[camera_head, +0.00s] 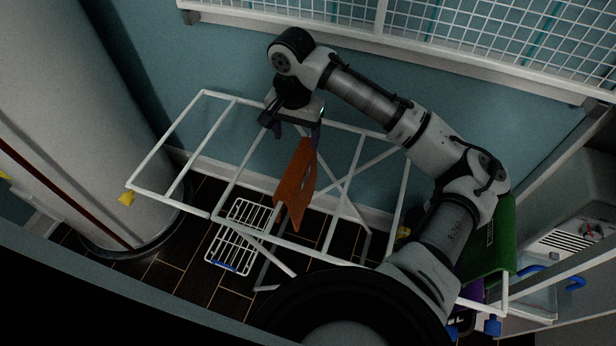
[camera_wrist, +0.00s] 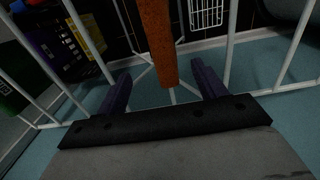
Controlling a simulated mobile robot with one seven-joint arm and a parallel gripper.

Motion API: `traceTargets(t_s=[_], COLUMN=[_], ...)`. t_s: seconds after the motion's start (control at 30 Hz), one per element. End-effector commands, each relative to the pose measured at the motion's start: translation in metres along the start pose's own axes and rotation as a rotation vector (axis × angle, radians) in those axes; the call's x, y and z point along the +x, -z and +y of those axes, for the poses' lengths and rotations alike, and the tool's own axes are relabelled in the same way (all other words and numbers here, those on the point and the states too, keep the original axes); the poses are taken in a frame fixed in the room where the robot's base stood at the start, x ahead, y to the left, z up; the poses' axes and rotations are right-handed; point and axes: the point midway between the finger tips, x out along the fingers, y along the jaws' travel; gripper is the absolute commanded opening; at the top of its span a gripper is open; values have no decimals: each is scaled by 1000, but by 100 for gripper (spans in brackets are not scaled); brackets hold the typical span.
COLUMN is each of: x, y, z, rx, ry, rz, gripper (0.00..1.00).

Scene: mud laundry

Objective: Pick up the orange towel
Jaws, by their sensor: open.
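The orange towel (camera_head: 295,188) hangs over a bar of the white drying rack (camera_head: 170,150) in the head view, its lower end pointing down. My gripper (camera_head: 296,132) is just above the towel's upper end, pointing down, with its fingers apart. In the wrist view the towel (camera_wrist: 158,40) runs down the middle of the picture, its near end between the two open fingers of my gripper (camera_wrist: 160,74). There is a gap between the towel and each finger. I cannot tell how far the towel reaches between the fingers.
A green cloth (camera_head: 488,240) hangs at the rack's right end. A large white cylinder (camera_head: 90,130) stands at left. A wire grid shelf (camera_head: 470,40) is on the wall above. A small wire shelf (camera_head: 240,235) sits low under the rack. Rack bars surround the towel.

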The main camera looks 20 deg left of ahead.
Motion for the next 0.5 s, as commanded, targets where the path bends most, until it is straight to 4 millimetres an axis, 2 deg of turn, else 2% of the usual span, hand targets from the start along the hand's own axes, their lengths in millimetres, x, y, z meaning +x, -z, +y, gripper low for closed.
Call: traceTargets(t_s=[0.3,0.5], x=[59,80], y=[0,0], z=[0,-1], rx=[1,-1], ry=[-1,2], rz=[-2,0], gripper=[70,70])
